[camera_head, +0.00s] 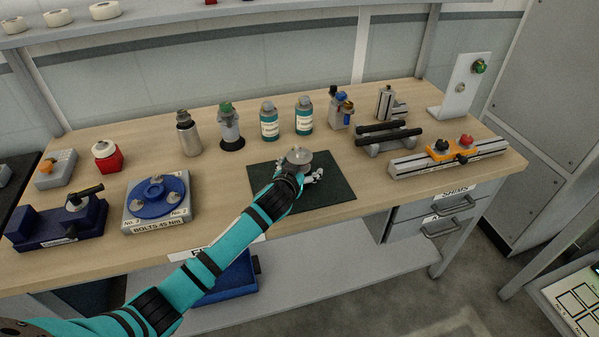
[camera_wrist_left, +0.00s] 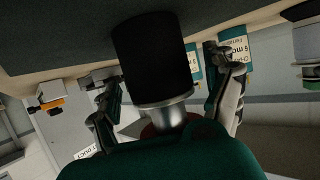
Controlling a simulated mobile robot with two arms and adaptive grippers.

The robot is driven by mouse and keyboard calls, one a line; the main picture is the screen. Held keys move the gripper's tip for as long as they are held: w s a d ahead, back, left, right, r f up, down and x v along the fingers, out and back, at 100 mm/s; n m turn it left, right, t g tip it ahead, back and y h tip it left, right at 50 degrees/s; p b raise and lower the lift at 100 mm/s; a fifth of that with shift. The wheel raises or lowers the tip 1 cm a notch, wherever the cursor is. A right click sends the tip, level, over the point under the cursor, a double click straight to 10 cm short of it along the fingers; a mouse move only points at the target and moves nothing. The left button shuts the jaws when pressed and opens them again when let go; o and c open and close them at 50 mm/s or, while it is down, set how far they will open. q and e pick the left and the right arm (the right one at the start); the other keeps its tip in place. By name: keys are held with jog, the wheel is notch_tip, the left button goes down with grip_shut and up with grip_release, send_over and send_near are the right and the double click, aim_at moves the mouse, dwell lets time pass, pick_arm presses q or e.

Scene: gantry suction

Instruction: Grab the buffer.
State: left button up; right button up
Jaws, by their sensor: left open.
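A black cylinder with a silver collar (camera_wrist_left: 154,65) fills the middle of the left wrist view, its dark end toward the dark mat; I take it for the buffer. In the head view a grey round top with a small knob (camera_head: 298,157) shows over the mat at my left gripper (camera_head: 312,176) and seems to be the same thing; its lower part is hidden by my arm. In the wrist view the fingers of my left gripper (camera_wrist_left: 168,100) stand apart, one on each side of the cylinder. Contact cannot be told. My right gripper is out of view.
The dark mat (camera_head: 335,193) lies on the wooden bench (camera_head: 240,192). Behind it stand two teal bottles (camera_head: 269,122) and a green-capped container (camera_head: 229,127). A blue round fixture (camera_head: 158,196) is left, and a rail with orange clamp (camera_head: 452,151) right. The bench front is mostly clear.

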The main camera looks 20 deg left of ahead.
pick_arm(q)
grip_shut()
jog(key=shift+r, duration=0.15)
dwell(0.4)
